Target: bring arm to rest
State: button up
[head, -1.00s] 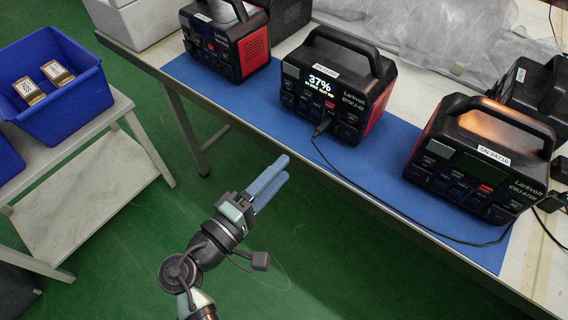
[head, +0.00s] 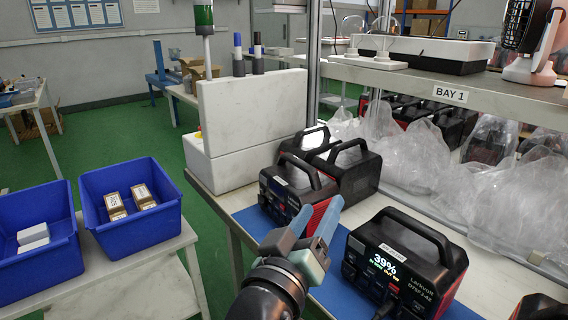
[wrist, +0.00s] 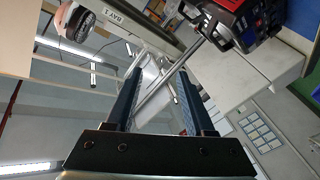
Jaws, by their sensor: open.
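My gripper (head: 322,207) is in the lower middle of the head view, its two blue fingers apart and pointing up, with nothing between them. It appears in front of the workbench, between two power stations in the picture. In the wrist view my gripper (wrist: 158,72) is also open and empty. Its fingers point towards a tilted view of the shelf and ceiling lights. A black power station (head: 403,262) with a lit 39% display stands just right of my gripper. Another power station (head: 295,192) is behind it to the left. My forearm is mostly cut off below.
A blue mat (head: 253,222) covers the bench front. Two blue bins stand at left: one with white boxes (head: 35,240), one with amber-labelled items (head: 130,205). A BAY 1 shelf (head: 450,96) overhangs the bench at right, with plastic-wrapped units below. Green floor lies open at left.

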jog(key=s+a+r+m+t+y, duration=0.15)
jog(key=s+r+t, duration=0.3)
jog(key=r, duration=0.55)
jog(key=s+a+r+t+y, duration=0.25)
jog(key=s+r, duration=0.25)
jog(key=r, duration=0.4)
jog(key=s+a+r+t+y, duration=0.1)
jog(key=s+r+t+y, duration=0.3)
jog(key=r, duration=0.6)
notch_tip(320, 180, up, 21)
jog(key=s+p, duration=0.1)
jog(key=p, duration=2)
jog(key=shift+s, duration=0.15)
jog(key=shift+f, duration=0.1)
